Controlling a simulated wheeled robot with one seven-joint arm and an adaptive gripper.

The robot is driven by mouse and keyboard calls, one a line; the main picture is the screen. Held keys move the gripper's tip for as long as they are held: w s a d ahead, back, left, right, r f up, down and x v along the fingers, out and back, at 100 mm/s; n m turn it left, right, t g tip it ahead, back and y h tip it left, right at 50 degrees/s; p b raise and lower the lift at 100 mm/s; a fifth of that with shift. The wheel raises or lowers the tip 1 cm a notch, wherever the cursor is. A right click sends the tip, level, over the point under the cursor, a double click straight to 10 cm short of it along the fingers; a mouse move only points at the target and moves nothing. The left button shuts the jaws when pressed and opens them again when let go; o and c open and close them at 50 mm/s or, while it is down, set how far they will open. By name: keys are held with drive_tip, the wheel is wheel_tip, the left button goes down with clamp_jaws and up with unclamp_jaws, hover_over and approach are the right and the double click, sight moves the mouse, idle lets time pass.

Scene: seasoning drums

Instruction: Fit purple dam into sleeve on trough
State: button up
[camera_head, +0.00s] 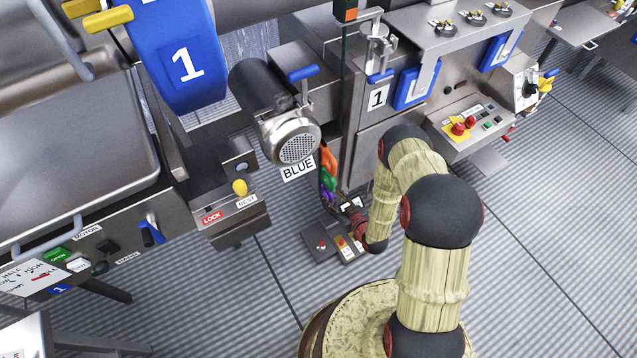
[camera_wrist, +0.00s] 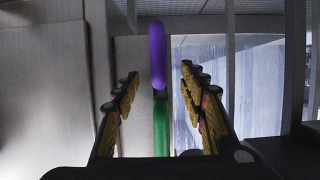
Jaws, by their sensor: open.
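The purple dam (camera_wrist: 158,55) shows in the wrist view as a long rounded bar. It lies between and beyond the fingertips of my gripper (camera_wrist: 160,76), which is open with a finger to each side. A green piece (camera_wrist: 161,125) runs on from its lower end. In the head view a small bit of purple (camera_head: 327,195) shows below green and orange pieces, close to my arm's end, which partly hides that spot. A steel trough-like basin (camera_head: 75,150) is at the left. I cannot make out the sleeve.
A motor (camera_head: 290,135) with a BLUE label juts out above the coloured pieces. A steel cabinet (camera_head: 375,150) stands close to my arm. A small button box (camera_head: 335,243) is below my arm's end. Open ribbed floor (camera_head: 540,230) is at the right.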

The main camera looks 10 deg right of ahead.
drive_tip(key=w+f+b, duration=0.1)
drive_tip(key=w+a+f+b, duration=0.1)
drive_tip(key=w, duration=0.1)
drive_tip(key=shift+w+f, duration=0.2)
drive_tip(key=shift+f, duration=0.15)
drive_tip(key=shift+w+a+f+b, duration=0.1)
drive_tip(key=shift+w+b, duration=0.25)
clamp_jaws()
idle(0.4)
